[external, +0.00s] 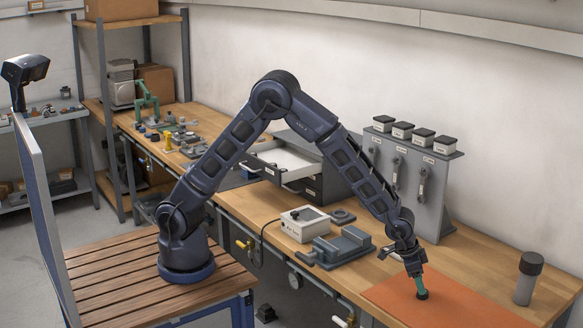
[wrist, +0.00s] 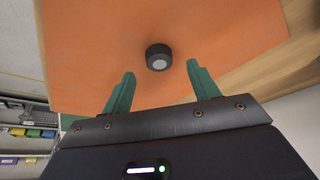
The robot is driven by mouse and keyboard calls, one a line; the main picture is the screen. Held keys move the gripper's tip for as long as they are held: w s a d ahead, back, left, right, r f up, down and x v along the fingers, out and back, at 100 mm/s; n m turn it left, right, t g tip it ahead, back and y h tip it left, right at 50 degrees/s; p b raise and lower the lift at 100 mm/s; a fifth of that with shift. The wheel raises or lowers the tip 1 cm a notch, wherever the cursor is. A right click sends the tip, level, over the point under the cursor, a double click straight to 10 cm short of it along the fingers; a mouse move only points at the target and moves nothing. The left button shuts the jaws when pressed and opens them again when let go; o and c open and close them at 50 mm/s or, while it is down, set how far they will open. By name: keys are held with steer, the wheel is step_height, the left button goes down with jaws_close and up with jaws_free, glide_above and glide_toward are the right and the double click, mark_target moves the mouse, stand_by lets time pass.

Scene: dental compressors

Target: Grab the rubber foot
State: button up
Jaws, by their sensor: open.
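The rubber foot (wrist: 157,58) is a small black cylinder with a pale grey disc on its face. In the wrist view it sits on the orange mat (wrist: 85,60), ahead of and between my two green fingers. My gripper (wrist: 160,84) is open, with nothing between its fingertips. In the external view my gripper (external: 418,287) points down low over the orange mat (external: 460,305) at the right end of the bench. There the rubber foot (external: 422,295) shows as a dark spot at the fingertips, partly hidden by them.
A dark-capped grey cylinder (external: 528,278) stands right of the mat. A grey vise (external: 342,246) and a white control box (external: 305,223) stand to the left. A grey rack (external: 405,180) with several boxes on top stands behind. The mat around the foot is clear.

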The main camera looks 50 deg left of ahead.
steer(key=x, duration=0.3)
steer(key=shift+d+f, duration=0.1)
steer(key=shift+f, duration=0.1)
steer(key=c, duration=1.1)
steer(key=shift+o, duration=0.2)
steer(key=shift+r, duration=0.1)
